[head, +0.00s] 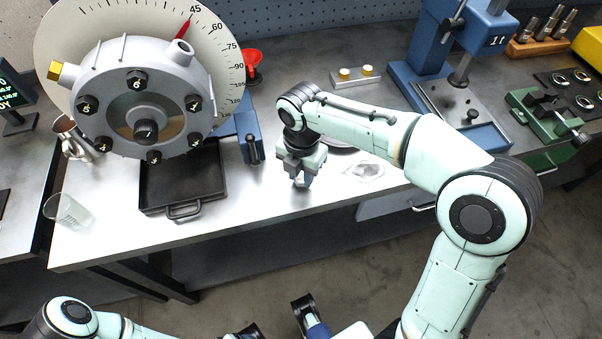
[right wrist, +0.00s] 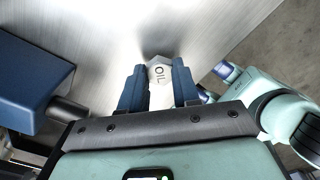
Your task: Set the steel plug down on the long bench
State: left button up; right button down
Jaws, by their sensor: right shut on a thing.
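My right gripper (head: 301,177) is low over the front part of the steel-topped long bench (head: 255,222). In the right wrist view its two blue fingers (right wrist: 158,88) are shut on the steel plug (right wrist: 159,72), a pale hexagonal piece marked OIL. The plug's face shows just past the fingertips. In the head view the plug is mostly hidden by the fingers. I cannot tell whether it touches the bench top. My left arm is at the bottom of the head view, and its gripper (head: 313,322) shows only in part, away from the bench.
A grey bolted rotor housing with a dial (head: 142,95) stands at the back left, a black tray (head: 182,180) below it. A clear cup (head: 68,210) is at the left. A clear dish (head: 366,170) lies right of my gripper. A blue press (head: 450,85) stands farther right.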

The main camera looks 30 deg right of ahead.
aim_at(302, 178)
jog(key=shift+f, duration=0.2)
jog(key=shift+f, duration=0.3)
jog(key=c, duration=0.8)
grip_release()
pick_arm(q)
jog(key=shift+f, duration=0.15)
pick_arm(e)
jog(key=shift+r, duration=0.1)
pick_arm(q)
jog(key=r+p, duration=0.1)
jog(key=s+r+p, duration=0.1)
jog(key=p, duration=0.1)
jog(key=shift+r+g, duration=0.3)
pick_arm(e)
notch_tip(302, 178, up, 13)
jog(key=shift+f, duration=0.2)
pick_arm(q)
jog(key=shift+s, duration=0.1)
